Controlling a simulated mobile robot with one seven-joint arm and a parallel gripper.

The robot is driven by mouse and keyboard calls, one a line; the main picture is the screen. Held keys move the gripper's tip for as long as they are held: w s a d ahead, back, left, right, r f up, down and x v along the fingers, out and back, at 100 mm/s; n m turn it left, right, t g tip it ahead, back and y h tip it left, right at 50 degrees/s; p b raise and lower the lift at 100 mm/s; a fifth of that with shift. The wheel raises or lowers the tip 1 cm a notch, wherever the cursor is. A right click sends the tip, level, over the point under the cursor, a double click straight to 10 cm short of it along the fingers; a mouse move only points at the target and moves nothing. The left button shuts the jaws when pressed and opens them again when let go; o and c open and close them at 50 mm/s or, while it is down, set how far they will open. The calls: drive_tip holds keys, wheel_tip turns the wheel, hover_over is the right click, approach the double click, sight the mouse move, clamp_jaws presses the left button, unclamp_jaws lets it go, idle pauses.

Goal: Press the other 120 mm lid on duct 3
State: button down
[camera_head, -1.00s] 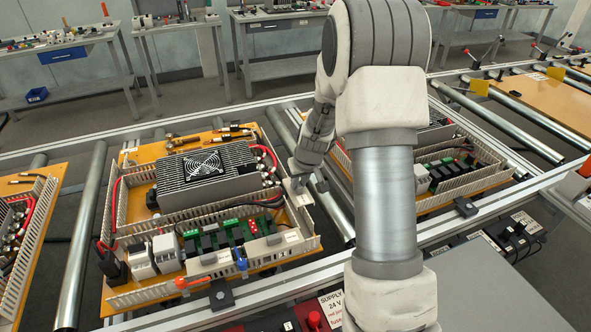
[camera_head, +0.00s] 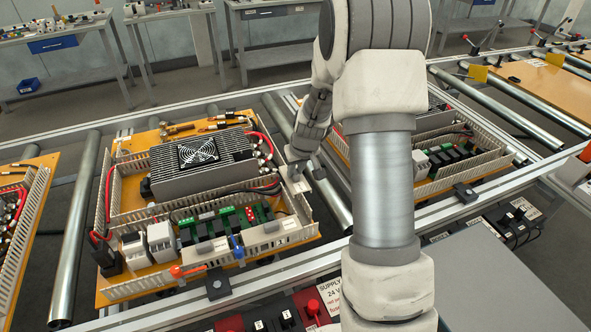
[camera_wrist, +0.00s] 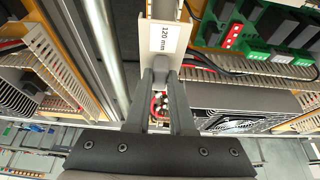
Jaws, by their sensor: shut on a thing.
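My gripper (camera_wrist: 162,75) is shut on a pale lid (camera_wrist: 147,32) whose white label reads "120 mm". In the head view my gripper (camera_head: 292,172) is at the right side of the middle board, and the pale lid (camera_head: 302,187) shows just below it. The lid is over or against the slotted duct along that side; I cannot tell whether it is seated. Another pale lid with a label (camera_head: 272,228) lies along the front duct, right of the blue clip. I cannot read which duct is number 3.
The middle board (camera_head: 130,205) carries a finned fan unit (camera_head: 200,155), green terminals and red cables inside the ducts. An orange-handled clamp (camera_head: 188,270) and a blue clip (camera_head: 237,246) stand at its front edge. Another board (camera_head: 465,175) lies to the right, beyond rollers.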

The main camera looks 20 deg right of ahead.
sight(296, 180)
drive_tip(key=shift+f+b, duration=1.7)
drive_tip(key=shift+f, duration=0.5)
drive_tip(key=shift+b, duration=0.55)
drive_tip(key=shift+f+b, duration=1.15)
drive_tip(key=shift+f, duration=0.05)
drive_tip(key=c, duration=0.7)
unclamp_jaws()
drive_tip(key=p+v, duration=0.2)
drive_tip(key=v, duration=1.5)
drive_tip(key=shift+r, duration=0.25)
drive_tip(key=shift+s, duration=0.15)
